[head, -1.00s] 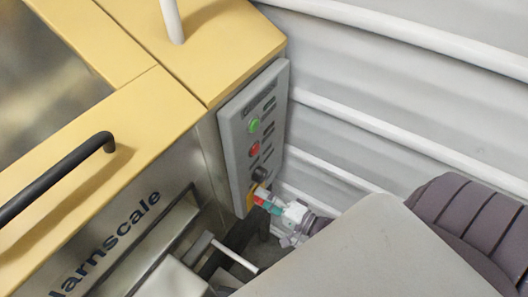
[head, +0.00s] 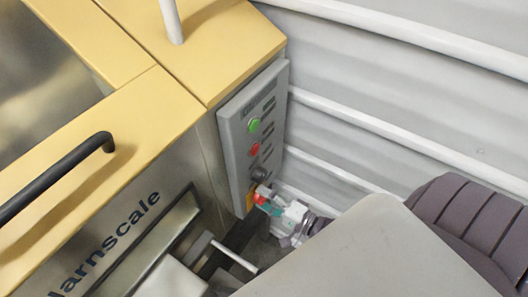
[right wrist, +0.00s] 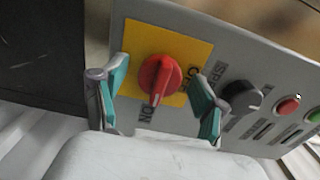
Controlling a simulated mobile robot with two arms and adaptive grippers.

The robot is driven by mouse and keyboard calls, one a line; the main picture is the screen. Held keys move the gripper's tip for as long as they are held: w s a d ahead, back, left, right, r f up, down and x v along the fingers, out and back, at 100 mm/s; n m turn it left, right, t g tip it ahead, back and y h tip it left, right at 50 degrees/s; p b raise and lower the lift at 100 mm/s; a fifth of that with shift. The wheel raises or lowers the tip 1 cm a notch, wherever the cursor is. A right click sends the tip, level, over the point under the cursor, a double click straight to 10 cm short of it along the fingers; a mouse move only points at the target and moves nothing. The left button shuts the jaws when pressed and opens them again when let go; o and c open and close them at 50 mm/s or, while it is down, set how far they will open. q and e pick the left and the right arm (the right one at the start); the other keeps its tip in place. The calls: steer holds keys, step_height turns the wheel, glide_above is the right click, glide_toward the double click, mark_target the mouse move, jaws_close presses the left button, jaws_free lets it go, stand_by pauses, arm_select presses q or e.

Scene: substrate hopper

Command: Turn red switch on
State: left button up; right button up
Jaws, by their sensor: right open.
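The red rotary switch (right wrist: 158,80) sits on a yellow plate (right wrist: 190,42) on the grey control panel. In the right wrist view, the white-marked end of its handle points down, towards the ON label (right wrist: 147,114); the OFF label is partly hidden by a finger. My right gripper (right wrist: 160,88) is open, with its teal-padded fingers on either side of the switch and gaps showing between them and the knob. In the head view the right gripper (head: 271,202) is at the panel's lower end, largely covering the switch. My left gripper is not in view.
The panel also carries a black knob (right wrist: 241,97), a red button (right wrist: 287,105) and a green button (head: 254,125). The yellow-topped hopper (head: 150,120) with a black handle (head: 60,172) stands at left. A ribbed grey wall (head: 400,90) is close at right.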

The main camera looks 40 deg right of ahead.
steer(key=v, duration=1.2)
stand_by(0.3)
